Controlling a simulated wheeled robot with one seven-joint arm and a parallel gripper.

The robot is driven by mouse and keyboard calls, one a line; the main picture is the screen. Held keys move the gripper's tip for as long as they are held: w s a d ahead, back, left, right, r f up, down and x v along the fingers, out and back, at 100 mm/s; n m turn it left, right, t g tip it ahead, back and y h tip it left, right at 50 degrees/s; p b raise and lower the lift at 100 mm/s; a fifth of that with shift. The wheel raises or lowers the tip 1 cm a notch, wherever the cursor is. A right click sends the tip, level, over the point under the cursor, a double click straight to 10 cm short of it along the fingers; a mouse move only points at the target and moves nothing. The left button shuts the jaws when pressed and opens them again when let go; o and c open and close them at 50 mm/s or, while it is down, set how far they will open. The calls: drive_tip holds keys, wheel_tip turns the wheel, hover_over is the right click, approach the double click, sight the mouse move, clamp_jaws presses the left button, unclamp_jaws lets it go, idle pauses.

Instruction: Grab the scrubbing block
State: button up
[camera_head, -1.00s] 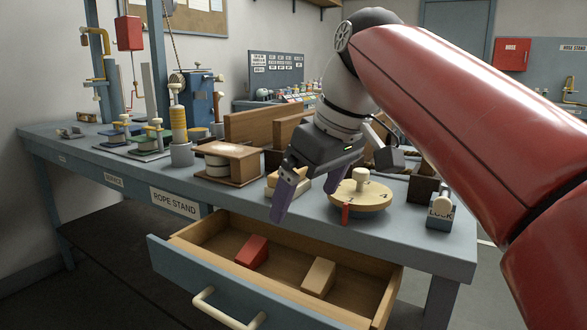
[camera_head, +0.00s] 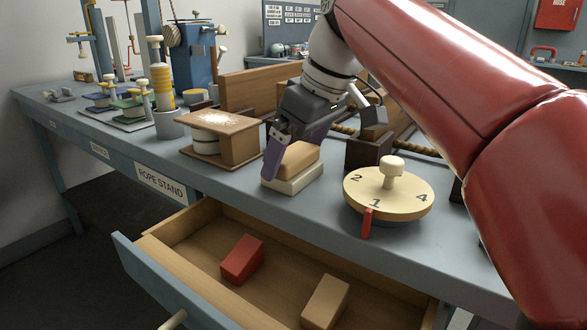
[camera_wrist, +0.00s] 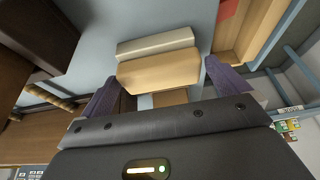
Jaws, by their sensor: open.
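The scrubbing block (camera_head: 296,172), with a tan wooden upper part on a pale base, sits on the blue-grey bench near its front edge. My gripper (camera_head: 285,150) is over it, with one purple finger beside its left end; the other finger is mostly hidden in the head view. In the wrist view the block (camera_wrist: 158,70) lies across the gap between the two spread fingers of my gripper (camera_wrist: 162,76). The jaws are open and not closed on it. Whether either finger touches the block I cannot tell.
A round numbered dial (camera_head: 390,205) with a knob and red pointer stands right of the block. A wooden stand (camera_head: 238,150) is to the left.

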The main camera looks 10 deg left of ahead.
drive_tip(key=shift+x, duration=1.15)
drive_tip(key=c, duration=0.9)
drive_tip(key=shift+o, duration=0.2)
drive_tip(key=shift+r, duration=0.15)
